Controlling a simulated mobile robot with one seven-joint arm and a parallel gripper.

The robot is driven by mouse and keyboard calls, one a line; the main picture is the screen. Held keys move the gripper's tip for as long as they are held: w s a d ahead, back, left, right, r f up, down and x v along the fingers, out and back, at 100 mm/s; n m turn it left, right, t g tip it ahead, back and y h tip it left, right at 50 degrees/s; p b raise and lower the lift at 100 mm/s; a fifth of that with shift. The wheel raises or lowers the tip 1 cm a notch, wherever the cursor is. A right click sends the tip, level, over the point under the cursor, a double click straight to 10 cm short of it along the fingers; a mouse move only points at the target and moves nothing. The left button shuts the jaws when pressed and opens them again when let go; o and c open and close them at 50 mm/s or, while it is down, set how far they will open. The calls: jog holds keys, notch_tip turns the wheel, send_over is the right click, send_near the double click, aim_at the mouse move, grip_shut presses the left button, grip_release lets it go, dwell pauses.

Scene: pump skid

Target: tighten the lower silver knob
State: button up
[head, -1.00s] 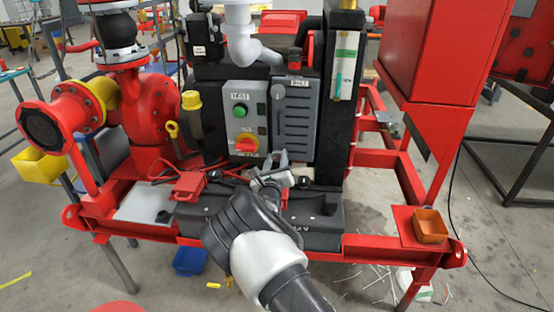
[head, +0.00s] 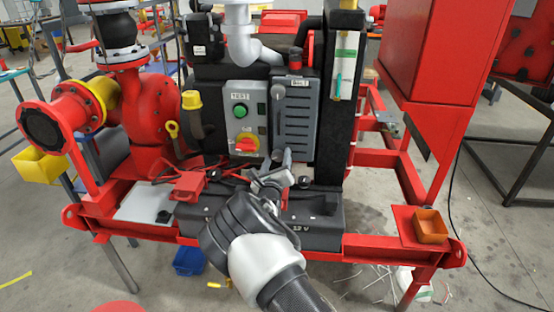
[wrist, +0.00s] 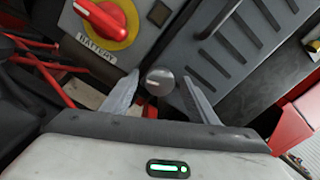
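The lower silver knob (wrist: 160,81) is a round grey knob at the lower left edge of the dark grey slotted cover. In the wrist view it sits between the two fingers of my gripper (wrist: 162,76), with a visible gap on each side. The fingers are open, and I see no contact. In the head view my gripper (head: 277,164) is at the bottom of the cover (head: 298,125) and mostly hides this knob. The upper silver knob (head: 278,92) is at the cover's upper left.
Left of the cover is a grey control box with a green button (head: 240,111) and a red-on-yellow rotary switch (head: 247,145). Below is the black battery (head: 325,217), with a red clamp (head: 189,186) and red cables to the left. An orange bin (head: 430,226) stands at right.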

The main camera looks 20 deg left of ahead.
jog(key=p+v, duration=0.1)
jog(key=v, duration=1.6)
jog(key=shift+s+p, duration=0.2)
jog(key=shift+p, duration=0.15)
